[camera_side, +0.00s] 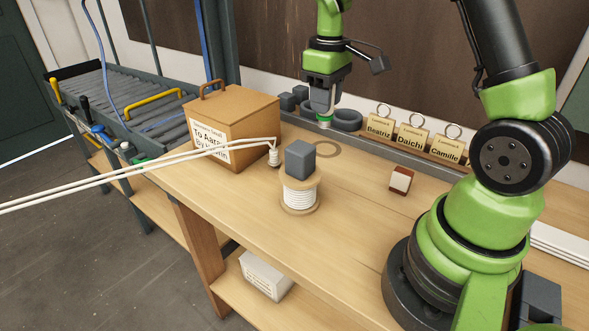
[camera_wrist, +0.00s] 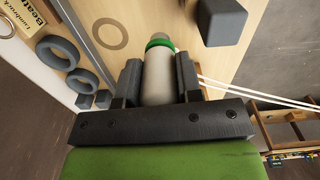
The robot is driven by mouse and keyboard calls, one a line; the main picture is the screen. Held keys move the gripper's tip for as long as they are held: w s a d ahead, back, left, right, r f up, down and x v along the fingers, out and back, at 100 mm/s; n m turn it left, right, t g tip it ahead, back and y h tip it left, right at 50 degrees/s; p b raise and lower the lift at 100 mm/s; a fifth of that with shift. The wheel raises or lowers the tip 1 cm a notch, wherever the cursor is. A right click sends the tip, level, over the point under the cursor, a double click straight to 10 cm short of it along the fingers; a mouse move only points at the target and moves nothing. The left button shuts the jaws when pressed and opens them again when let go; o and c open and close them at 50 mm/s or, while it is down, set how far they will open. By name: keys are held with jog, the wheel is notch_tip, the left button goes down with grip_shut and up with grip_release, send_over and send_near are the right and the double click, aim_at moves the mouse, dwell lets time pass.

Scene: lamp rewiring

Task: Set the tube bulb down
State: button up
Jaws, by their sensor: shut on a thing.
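The tube bulb is a pale grey-white cylinder with a green band near its lower end. In the wrist view the tube bulb (camera_wrist: 158,80) sits between the two dark jaws of my gripper (camera_wrist: 158,78), with its green-banded end pointing away from the camera. In the side view my gripper (camera_side: 323,98) is shut on it and points down over the back of the wooden bench (camera_side: 350,220). The bulb's lower end (camera_side: 323,117) is close to the bench top. I cannot tell whether it touches. A flat tan ring mark (camera_side: 326,149) lies on the bench in front of it.
A wooden box (camera_side: 245,115) stands left. A cable spool (camera_side: 300,198) carries a grey cube (camera_side: 299,158). White cords (camera_side: 130,170) cross left. Name tags (camera_side: 411,138) stand right.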

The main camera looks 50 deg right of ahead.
jog(key=shift+m, duration=0.4)
jog(key=a+r, duration=0.2)
jog(key=a, duration=0.1)
jog(key=a+r, duration=0.1)
jog(key=a, duration=0.1)
jog(key=shift+w+r, duration=0.15)
jog(key=shift+d, duration=0.1)
send_over(372, 214)
jog(key=shift+f, duration=8.7)
jog(key=shift+f, duration=0.1)
